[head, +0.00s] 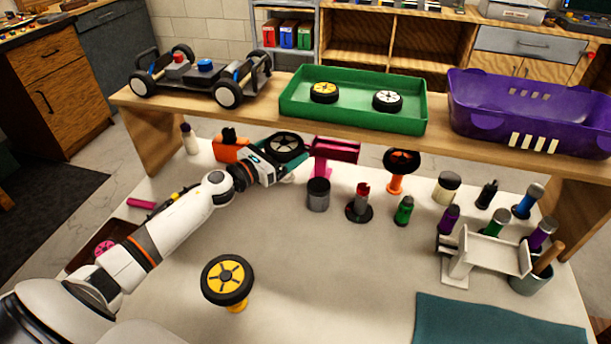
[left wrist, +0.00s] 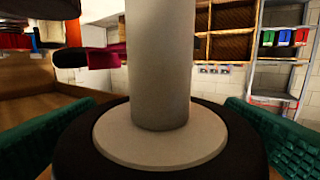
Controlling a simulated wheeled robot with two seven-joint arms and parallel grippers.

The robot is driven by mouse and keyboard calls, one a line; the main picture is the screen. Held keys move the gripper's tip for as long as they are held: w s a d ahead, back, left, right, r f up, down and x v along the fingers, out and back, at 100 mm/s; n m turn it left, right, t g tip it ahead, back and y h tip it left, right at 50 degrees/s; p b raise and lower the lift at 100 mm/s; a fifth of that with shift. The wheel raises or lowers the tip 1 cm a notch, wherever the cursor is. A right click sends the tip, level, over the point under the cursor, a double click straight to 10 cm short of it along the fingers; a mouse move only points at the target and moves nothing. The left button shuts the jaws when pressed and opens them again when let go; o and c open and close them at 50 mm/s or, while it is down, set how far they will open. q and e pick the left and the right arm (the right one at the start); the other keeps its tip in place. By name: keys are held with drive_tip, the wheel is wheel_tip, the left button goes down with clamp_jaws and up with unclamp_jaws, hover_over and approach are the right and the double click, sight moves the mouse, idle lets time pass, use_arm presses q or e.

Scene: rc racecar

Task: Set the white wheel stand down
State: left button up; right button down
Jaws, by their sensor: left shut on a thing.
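The white wheel stand (head: 288,179) shows only as a small pale piece under a black wheel with pale spokes (head: 284,146) in the head view. My left gripper (head: 281,158) is shut on this wheel, at the back of the white table (head: 330,260) near the shelf. In the left wrist view the stand's pale round stem (left wrist: 160,65) and disc (left wrist: 160,148) sit against the black tyre (left wrist: 75,150). Green finger pads press on both sides of the tyre. Whether the stand's foot touches the table is hidden. My right gripper is not in view.
A yellow wheel (head: 227,279) on a yellow stand is in front. The wooden shelf (head: 240,114) overhangs the back. The table's middle is clear.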

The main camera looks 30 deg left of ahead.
use_arm(q)
wheel_tip(320, 180, down, 2)
drive_tip(key=shift+f, duration=0.1)
wheel_tip(320, 180, down, 4)
drive_tip(key=shift+r+b, duration=0.15)
drive_tip(key=shift+b, duration=0.4)
drive_tip(key=o, duration=0.8)
